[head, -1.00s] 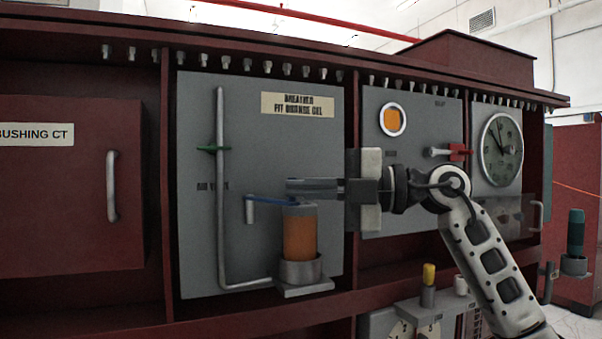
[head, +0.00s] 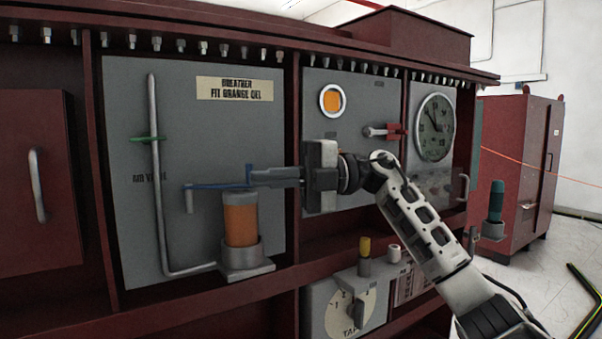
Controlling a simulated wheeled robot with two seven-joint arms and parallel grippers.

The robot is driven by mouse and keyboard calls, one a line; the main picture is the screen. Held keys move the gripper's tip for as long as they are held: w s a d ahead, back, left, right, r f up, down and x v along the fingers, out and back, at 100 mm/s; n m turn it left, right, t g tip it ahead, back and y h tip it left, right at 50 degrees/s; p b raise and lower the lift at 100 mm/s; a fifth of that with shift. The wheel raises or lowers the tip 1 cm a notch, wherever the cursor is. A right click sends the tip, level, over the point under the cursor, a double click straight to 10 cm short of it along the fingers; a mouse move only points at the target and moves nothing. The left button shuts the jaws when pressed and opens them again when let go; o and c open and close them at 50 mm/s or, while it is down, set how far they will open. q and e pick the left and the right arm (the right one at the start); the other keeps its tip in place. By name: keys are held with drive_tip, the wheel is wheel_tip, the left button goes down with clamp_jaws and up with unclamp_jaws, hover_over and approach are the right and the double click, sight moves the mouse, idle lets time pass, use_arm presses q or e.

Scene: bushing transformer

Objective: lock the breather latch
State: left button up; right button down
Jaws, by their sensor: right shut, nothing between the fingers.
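The breather is an orange-filled canister (head: 240,222) standing upright in a grey cup (head: 241,256) on the grey panel. The blue latch (head: 215,186) is a thin bar above the canister, running left to a grey post (head: 189,201); a short blue upright piece (head: 249,172) shows at its right end. My right gripper (head: 254,177) comes in from the right, shut and empty, with its fingertips at the right end of the blue latch. The fingers hide part of the latch; I cannot tell whether they touch it. My left gripper is not in view.
A grey pipe (head: 157,190) with a green valve handle (head: 148,139) runs left of the canister. A red handle (head: 390,132) and a dial gauge (head: 435,127) are on panels to the right. A tap-changer box (head: 345,305) sits below my right arm.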

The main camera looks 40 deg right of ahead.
drive_tip(key=w+d, duration=0.2)
drive_tip(key=d, duration=0.7)
drive_tip(key=shift+w+d+p, duration=0.15)
drive_tip(key=shift+d+p, duration=0.05)
drive_tip(key=shift+p, duration=0.2)
